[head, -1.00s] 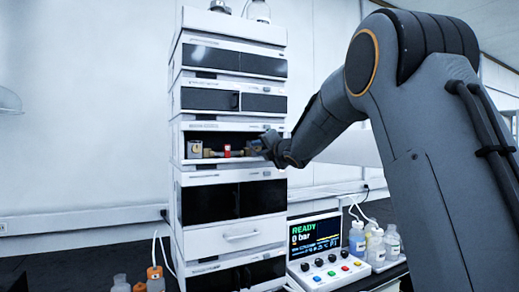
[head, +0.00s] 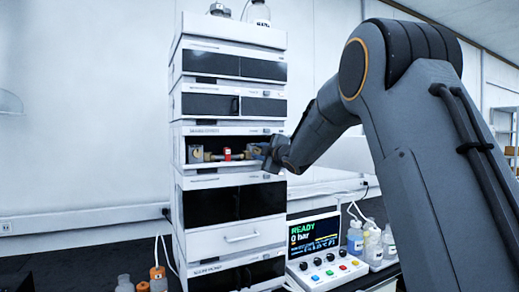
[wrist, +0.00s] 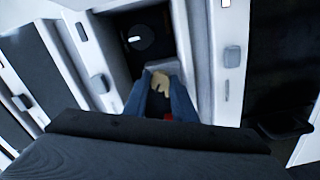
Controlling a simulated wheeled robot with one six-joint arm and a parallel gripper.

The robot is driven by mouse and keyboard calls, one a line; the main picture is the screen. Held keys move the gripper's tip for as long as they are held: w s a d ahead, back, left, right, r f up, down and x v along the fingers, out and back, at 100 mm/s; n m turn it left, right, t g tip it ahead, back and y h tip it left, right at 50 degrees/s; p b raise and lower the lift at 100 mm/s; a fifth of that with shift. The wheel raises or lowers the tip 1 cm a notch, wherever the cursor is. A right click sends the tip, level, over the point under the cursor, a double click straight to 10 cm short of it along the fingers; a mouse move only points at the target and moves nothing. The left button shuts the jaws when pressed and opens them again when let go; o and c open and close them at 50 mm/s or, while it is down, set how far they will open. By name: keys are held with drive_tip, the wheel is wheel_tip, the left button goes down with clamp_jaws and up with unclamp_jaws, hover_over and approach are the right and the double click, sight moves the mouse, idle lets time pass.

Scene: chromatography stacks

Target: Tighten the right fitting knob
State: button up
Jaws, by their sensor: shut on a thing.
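The open column compartment (head: 225,141) is in the middle of the white stack in the head view. A fitting with a red part (head: 227,154) lies across it, with a brass-coloured piece to its left. My gripper (head: 259,152) is at the compartment's right end. In the wrist view, my gripper's blue fingers (wrist: 165,95) are shut on a tan knob (wrist: 160,80), the right fitting knob. The fingers hide part of the knob, and a bit of red shows below them. How tight the knob is cannot be told.
The compartment's walls and the stack's black-fronted modules (head: 235,66) lie close around my gripper. A control panel (head: 325,249) reading READY and 0 bar stands at lower right. Several bottles (head: 372,243) stand beside it.

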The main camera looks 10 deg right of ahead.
drive_tip(key=m+p, duration=0.3)
drive_tip(key=m, duration=0.2)
drive_tip(key=shift+m, duration=0.3)
drive_tip(key=shift+f+m+p, duration=0.1)
drive_tip(key=shift+m+p, duration=1.1)
drive_tip(key=shift+m, duration=1)
drive_tip(key=o, duration=0.8)
drive_tip(key=shift+c, duration=0.2)
drive_tip(key=b+v, duration=0.2)
drive_tip(key=v, duration=0.6)
drive_tip(key=shift+b, duration=0.3)
